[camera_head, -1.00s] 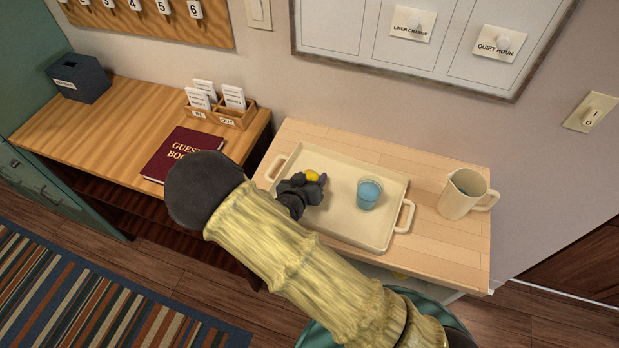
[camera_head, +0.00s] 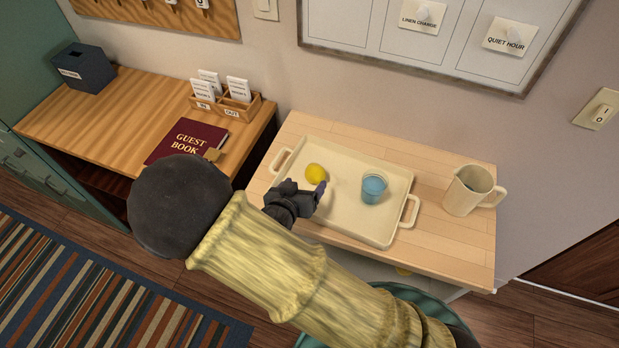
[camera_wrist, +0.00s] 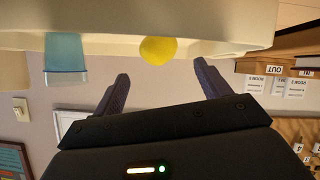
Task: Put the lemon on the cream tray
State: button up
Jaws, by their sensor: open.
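The yellow lemon (camera_head: 316,173) rests on the cream tray (camera_head: 385,232), toward its back left. In the wrist view, which looks upside down, the lemon (camera_wrist: 158,50) sits on the tray (camera_wrist: 200,22) beyond my fingers. My gripper (camera_head: 320,191) is open and empty, low over the front left part of the tray, apart from the lemon and on its near side. Both fingers also show in the wrist view (camera_wrist: 160,85), with nothing between them.
A blue cup (camera_head: 373,188) stands on the tray to the right of the lemon. A cream pitcher (camera_head: 467,190) stands on the wooden top right of the tray. A guest book (camera_head: 187,141) and a card holder (camera_head: 226,105) are on the left desk.

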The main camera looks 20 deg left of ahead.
jog(key=v, duration=0.3)
jog(key=shift+s+r, duration=0.1)
dwell(0.8)
